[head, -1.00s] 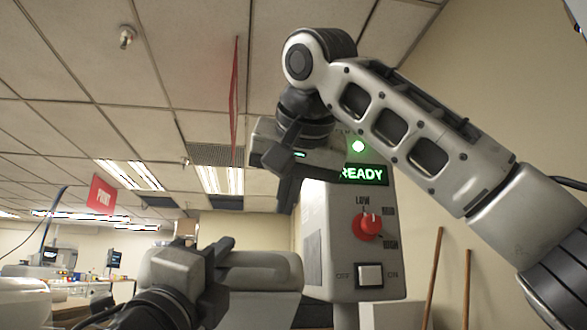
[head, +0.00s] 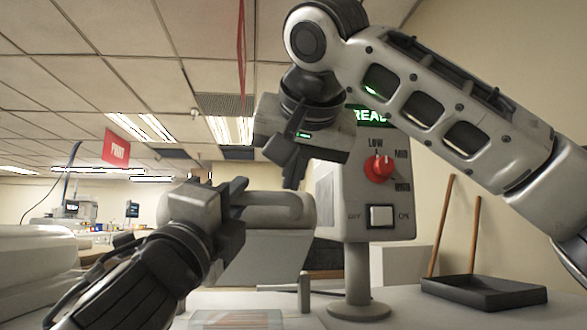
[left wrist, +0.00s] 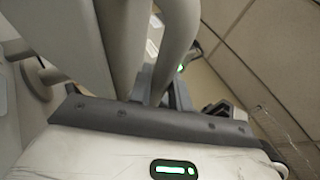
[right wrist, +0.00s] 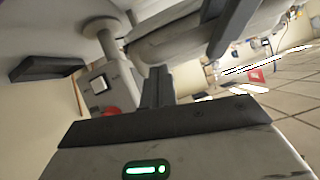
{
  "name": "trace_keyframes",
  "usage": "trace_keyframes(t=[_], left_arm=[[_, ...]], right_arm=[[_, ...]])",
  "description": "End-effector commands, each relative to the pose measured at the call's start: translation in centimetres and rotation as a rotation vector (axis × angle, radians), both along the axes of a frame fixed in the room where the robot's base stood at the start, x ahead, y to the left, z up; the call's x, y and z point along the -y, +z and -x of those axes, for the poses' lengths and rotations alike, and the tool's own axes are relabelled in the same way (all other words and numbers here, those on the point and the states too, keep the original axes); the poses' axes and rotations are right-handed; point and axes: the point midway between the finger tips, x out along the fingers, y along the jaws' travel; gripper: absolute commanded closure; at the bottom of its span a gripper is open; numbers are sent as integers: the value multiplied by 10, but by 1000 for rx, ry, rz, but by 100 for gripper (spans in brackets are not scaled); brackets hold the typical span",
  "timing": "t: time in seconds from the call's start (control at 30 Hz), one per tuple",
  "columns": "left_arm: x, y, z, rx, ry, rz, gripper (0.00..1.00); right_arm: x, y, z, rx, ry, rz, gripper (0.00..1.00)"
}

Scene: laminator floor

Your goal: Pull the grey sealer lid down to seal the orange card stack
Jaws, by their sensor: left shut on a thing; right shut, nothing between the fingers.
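The grey sealer lid (head: 262,262) stands raised in the middle of the head view, with a rounded handle bar (head: 285,207) along its top. My left gripper (head: 238,205) is shut on this handle at its left part; the handle also shows beside the fingers in the left wrist view (left wrist: 178,40). The card stack (head: 238,320) lies low under the lid, cut off by the lower picture edge; only pale, orange-tinted stripes show. My right gripper (head: 290,172) is shut and empty, just above the handle's right part. Whether it touches the handle is unclear.
A grey control post with a red knob (head: 378,168), a white switch (head: 381,215) and a partly covered green display stands right of the lid. A black tray (head: 484,292) lies on the white table at right. Some table between post and tray is clear.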

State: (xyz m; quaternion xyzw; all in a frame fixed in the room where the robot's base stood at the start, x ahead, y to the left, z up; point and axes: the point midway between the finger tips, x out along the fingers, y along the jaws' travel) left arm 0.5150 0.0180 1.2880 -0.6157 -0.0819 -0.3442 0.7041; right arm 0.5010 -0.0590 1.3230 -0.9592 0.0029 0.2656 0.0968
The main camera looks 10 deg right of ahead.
Motion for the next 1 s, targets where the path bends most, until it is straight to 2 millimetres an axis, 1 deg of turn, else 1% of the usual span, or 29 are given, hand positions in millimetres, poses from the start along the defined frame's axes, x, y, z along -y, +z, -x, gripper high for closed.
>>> trace_keyframes(t=[0.03,0.2,0.53,0.57,0.6,0.63,0.87,1.0], left_arm=[[0,-2,-2,-6,3,-1,100],[-1,-1,-2,-5,4,1,100],[-2,2,0,5,4,3,100],[-2,3,0,6,4,3,73],[-2,3,1,6,3,3,62],[-1,3,1,6,3,3,59],[-1,1,0,2,2,1,59],[-3,-3,5,2,0,1,59]], right_arm=[[0,-6,2,3,3,5,100],[-1,-17,8,29,5,5,100],[-1,-21,8,29,0,8,100],[-1,-21,7,29,0,8,100],[-1,-20,7,30,0,7,100],[0,-20,7,30,0,7,100],[1,-20,6,32,-3,5,100],[1,-20,6,33,-4,3,100]])
